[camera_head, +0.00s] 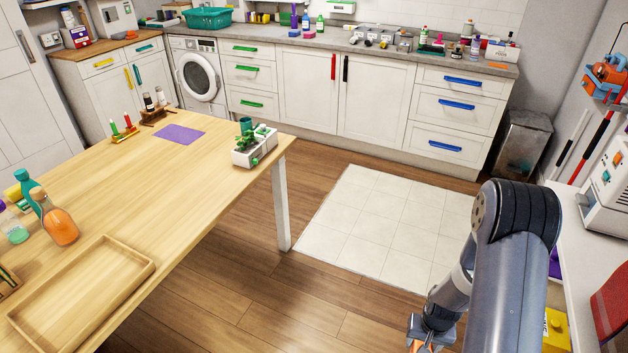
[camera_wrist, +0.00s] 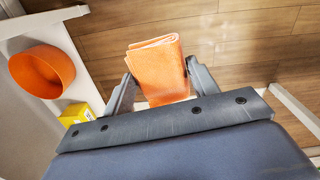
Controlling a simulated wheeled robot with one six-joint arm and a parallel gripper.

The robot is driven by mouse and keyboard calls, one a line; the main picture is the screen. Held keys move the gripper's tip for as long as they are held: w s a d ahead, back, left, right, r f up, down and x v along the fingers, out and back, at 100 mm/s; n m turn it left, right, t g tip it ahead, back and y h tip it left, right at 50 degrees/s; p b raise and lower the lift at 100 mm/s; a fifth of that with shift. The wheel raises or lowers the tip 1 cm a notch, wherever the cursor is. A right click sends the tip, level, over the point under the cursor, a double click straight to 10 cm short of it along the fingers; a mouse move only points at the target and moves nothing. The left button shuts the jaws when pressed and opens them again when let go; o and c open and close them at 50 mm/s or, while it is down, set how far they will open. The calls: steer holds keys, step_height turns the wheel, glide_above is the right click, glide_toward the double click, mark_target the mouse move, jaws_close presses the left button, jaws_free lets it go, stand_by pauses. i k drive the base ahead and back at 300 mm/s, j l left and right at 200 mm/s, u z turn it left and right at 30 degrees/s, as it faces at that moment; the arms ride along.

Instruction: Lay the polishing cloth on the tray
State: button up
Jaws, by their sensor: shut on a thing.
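An orange folded cloth (camera_wrist: 156,52), which looks like the polishing cloth, is between the two fingers of my gripper (camera_wrist: 158,72) in the wrist view. The gripper is shut on it and holds it above the wooden floor. In the head view my gripper (camera_head: 431,337) is at the bottom edge, right of centre, mostly hidden by my arm, with a bit of orange showing. A shallow wooden tray (camera_head: 85,300) lies empty on the table at the lower left, well away from the gripper.
The wooden table (camera_head: 190,200) also bears orange and green bottles (camera_head: 58,222), a purple cloth (camera_head: 180,134) and a white planter (camera_head: 253,148). Floor lies between table and arm. An orange bowl (camera_wrist: 42,70) and a yellow box (camera_wrist: 75,113) are on the side surface.

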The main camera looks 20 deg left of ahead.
mark_target(84, 292)
steer(key=i+u, duration=0.4)
steer(key=i, duration=0.35)
steer(key=i+l+u, duration=0.1)
steer(key=i+u, duration=0.3)
steer(key=i, duration=0.3)
steer(key=i+u, duration=0.35)
steer(key=i, duration=0.2)
steer(key=u, duration=0.4)
steer(key=i+u, duration=0.1)
steer(key=u, duration=0.35)
steer(key=l+u, duration=0.1)
steer(key=u, duration=0.3)
steer(key=l+u, duration=0.1)
steer(key=u, duration=0.35)
steer(key=i+u, duration=0.1)
steer(key=u, duration=0.3)
steer(key=l+u, duration=0.15)
steer(key=u, duration=0.3)
